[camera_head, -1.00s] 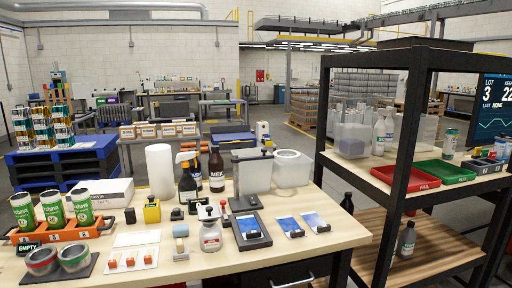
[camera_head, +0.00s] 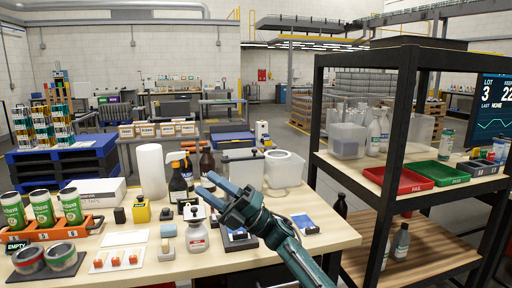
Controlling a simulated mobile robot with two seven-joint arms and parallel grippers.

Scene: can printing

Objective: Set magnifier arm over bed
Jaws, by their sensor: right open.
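My right gripper (camera_head: 207,186) is open over the middle of the table, its two blue-tipped fingers pointing left and away. It is empty. Below and behind it is a dark stand with a bed (camera_head: 240,246), mostly covered by the gripper and its arm. Its magnifier arm is hidden or too small to make out. A blue plate (camera_head: 303,219) with a dark block on it lies to the right of my wrist. My left gripper is not in view.
Cans in an orange tray (camera_head: 84,229) are at left. A black shelf post (camera_head: 392,150) stands at right.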

